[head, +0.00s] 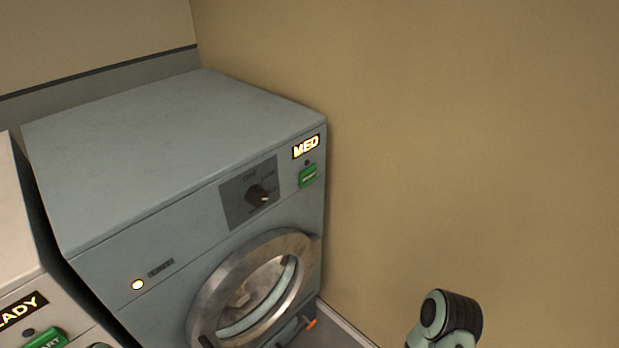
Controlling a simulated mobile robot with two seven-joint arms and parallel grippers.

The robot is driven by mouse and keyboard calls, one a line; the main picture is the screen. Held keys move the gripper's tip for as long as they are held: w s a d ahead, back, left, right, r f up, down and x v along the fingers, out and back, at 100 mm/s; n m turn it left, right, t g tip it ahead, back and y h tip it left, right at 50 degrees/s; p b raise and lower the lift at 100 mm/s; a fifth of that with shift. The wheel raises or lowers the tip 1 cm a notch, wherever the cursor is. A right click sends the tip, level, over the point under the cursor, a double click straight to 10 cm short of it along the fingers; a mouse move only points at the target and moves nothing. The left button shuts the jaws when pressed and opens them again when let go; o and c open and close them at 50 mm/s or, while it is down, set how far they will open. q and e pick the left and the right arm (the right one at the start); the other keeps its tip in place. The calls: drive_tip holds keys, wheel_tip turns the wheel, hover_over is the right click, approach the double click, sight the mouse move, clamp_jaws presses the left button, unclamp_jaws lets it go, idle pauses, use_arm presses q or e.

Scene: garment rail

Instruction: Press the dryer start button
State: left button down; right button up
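A blue-grey front-loading machine (150,150) stands in the middle of the head view, against the wall. Its lit display (306,147) reads MED. A green button (308,176) with small lettering sits just below the display, at the front's upper right. A black dial (259,196) on a dark panel is left of the button, its pale mark toward the lower right. The round metal-rimmed door (256,290) appears closed. No label naming the dryer is readable. Neither gripper shows; only part of my arm (449,318) is at the lower right, apart from the button.
A paler machine (16,235) at the left edge, cut off, has a lit display ending in LADY or EADY and a green START button (46,339). A dark bar with an orange end (311,323) is below the door. The wall is bare at right.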

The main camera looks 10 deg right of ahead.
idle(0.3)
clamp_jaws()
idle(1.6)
